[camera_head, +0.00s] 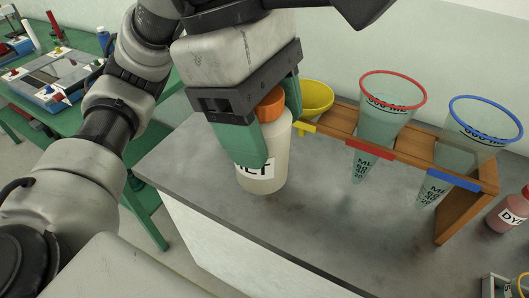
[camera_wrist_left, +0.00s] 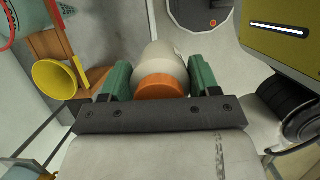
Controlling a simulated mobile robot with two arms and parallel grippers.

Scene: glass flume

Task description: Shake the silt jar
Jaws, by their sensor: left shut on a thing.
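The silt jar (camera_head: 262,178) is a pale jar with an orange lid and a white label, partly covered by a finger. My left gripper (camera_head: 268,135) is shut on it, with one green finger on either side. The jar looks close to upright over the grey worktop; I cannot tell whether its base touches. In the left wrist view the jar's body (camera_wrist_left: 160,60) and orange lid (camera_wrist_left: 160,87) show between the two green fingers (camera_wrist_left: 160,80). My right gripper is not in view.
Right of the jar, a wooden rack (camera_head: 415,149) holds a yellow funnel (camera_head: 315,97), a red-rimmed cone (camera_head: 385,120) and a blue-rimmed cone (camera_head: 465,145). A red dye bottle (camera_head: 510,213) stands at the right edge. The worktop in front of the rack (camera_head: 340,230) is clear.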

